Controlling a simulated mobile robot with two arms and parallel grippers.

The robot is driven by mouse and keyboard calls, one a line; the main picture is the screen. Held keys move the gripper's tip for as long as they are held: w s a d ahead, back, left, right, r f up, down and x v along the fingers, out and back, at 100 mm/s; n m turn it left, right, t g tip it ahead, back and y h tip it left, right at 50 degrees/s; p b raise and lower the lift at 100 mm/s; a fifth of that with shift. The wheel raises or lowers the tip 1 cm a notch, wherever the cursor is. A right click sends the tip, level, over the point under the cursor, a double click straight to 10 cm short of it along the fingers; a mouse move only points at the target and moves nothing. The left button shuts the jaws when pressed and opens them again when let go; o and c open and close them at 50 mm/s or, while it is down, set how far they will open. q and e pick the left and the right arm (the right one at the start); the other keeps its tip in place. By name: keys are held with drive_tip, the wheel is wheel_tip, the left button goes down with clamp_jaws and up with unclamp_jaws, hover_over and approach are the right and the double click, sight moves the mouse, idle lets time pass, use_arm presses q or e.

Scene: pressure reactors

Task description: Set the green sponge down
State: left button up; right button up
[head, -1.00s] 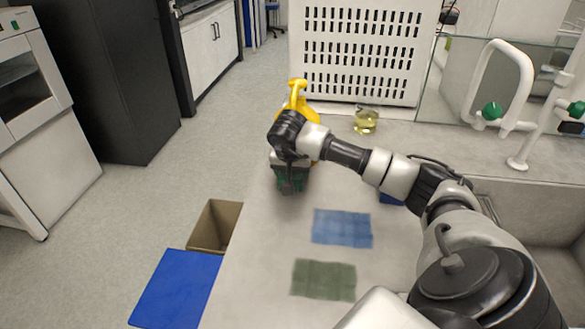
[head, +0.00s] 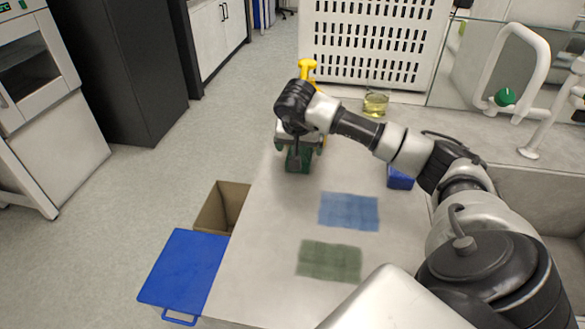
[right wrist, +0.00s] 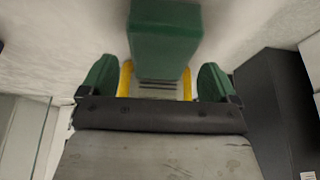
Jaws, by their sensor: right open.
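The green sponge (head: 298,161) is a dark green block on the pale counter (head: 262,225), below my right gripper (head: 300,146). In the right wrist view the sponge (right wrist: 165,42) shows at the top middle, between the two spread green-padded fingers of my right gripper (right wrist: 158,82). A gap shows on each side, so the gripper is open around it and does not grip it. The sponge appears to rest on the counter, though its underside is hidden. My left gripper is not in view.
A blue cloth (head: 349,211) and a green cloth (head: 329,261) lie flat nearer. A blue block (head: 400,178) is right. Behind stand a yellow bottle (head: 307,68), a beaker of yellow liquid (head: 376,103) and a white crate (head: 372,45). A bin (head: 222,207) is beyond the left edge.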

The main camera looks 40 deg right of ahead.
drive_tip(key=shift+v, duration=1.1)
drive_tip(key=s+a, duration=0.2)
drive_tip(key=a, duration=0.1)
drive_tip(key=s+a+b, duration=0.1)
drive_tip(key=s+a, duration=0.1)
drive_tip(key=a, duration=0.1)
drive_tip(key=s+a, duration=0.3)
drive_tip(key=shift+f, duration=0.2)
drive_tip(key=shift+s+a, duration=0.15)
drive_tip(key=shift+s, duration=0.1)
